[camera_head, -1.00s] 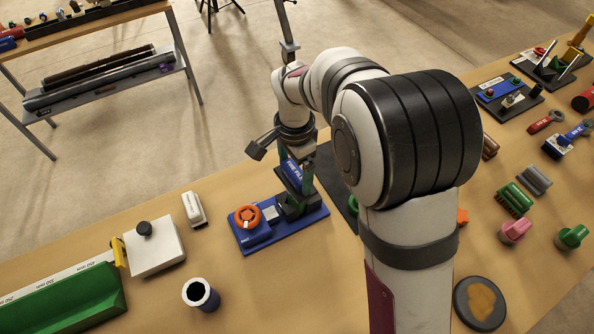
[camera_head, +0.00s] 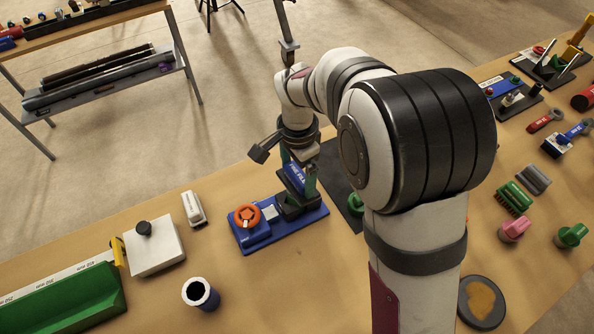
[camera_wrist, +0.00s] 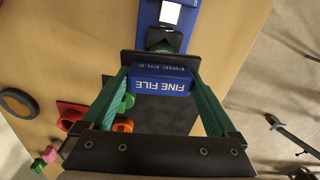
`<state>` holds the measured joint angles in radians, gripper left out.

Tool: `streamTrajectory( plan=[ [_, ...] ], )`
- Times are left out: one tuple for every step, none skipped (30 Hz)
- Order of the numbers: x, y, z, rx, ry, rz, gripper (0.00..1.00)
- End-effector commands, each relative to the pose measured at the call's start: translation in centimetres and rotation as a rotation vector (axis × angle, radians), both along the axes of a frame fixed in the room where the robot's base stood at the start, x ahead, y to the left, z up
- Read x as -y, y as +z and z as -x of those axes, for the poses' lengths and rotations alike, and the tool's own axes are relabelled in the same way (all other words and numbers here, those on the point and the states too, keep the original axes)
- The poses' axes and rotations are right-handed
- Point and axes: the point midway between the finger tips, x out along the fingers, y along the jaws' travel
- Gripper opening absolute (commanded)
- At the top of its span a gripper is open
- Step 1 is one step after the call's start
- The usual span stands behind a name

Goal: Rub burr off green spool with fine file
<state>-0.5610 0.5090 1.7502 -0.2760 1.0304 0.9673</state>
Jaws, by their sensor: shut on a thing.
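My gripper (camera_head: 298,181) is shut on the blue fine file (camera_head: 295,174), whose white FINE FILE lettering also shows in the wrist view (camera_wrist: 160,86). The green fingers stand on either side of the file, and its dark plate is over the blue clamp stand (camera_head: 283,226). A dark green piece (camera_wrist: 164,46), perhaps the green spool, shows just beyond the plate, by the stand's clamp. Most of it is hidden, and I cannot see a burr or tell whether the file touches it. The stand's orange wheel (camera_head: 247,216) is to the left.
A green part (camera_head: 355,204) is on a black mat (camera_head: 335,180) right of the stand. A white box (camera_head: 155,247), a white block (camera_head: 194,208) and a dark blue cup (camera_head: 201,293) are to the left. A green brush (camera_head: 514,198) and a pink part (camera_head: 514,229) are right of my arm.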

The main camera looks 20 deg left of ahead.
Motion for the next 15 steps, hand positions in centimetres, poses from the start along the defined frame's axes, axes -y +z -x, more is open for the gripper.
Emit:
streamTrajectory(
  plan=[
    [-0.3,0.0,-0.3,0.001,0.001,0.0,0.06],
    [-0.5,-0.1,-0.4,0.001,0.001,-0.001,0.06],
    [-0.8,-0.1,-0.6,0.0,0.001,0.0,0.06],
    [-0.9,-0.1,-0.7,0.0,0.001,0.0,0.06],
    [-1.0,-0.1,-0.7,0.001,0.001,-0.001,0.06],
    [-1.0,-0.1,-0.8,0.001,0.0,-0.001,0.06],
    [-1.0,-0.1,-0.8,0.0,0.0,0.0,0.06],
    [-1.0,-0.1,-0.7,0.0,0.0,0.0,0.06],
    [-1.0,-0.1,-0.7,0.0,0.0,0.0,0.06],
    [-1.0,-0.1,-0.7,0.0,0.0,0.0,0.06],
    [-1.0,-0.1,-0.7,0.0,0.0,0.0,0.06],
    [-1.0,0.0,-0.7,0.001,0.0,-0.001,0.06],
    [-1.0,0.2,-0.8,0.001,0.001,-0.001,0.06],
    [-1.0,0.5,-0.8,0.001,0.0,-0.001,0.06],
    [-1.0,1.0,-0.8,0.001,0.0,-0.002,0.06]
  ],
)
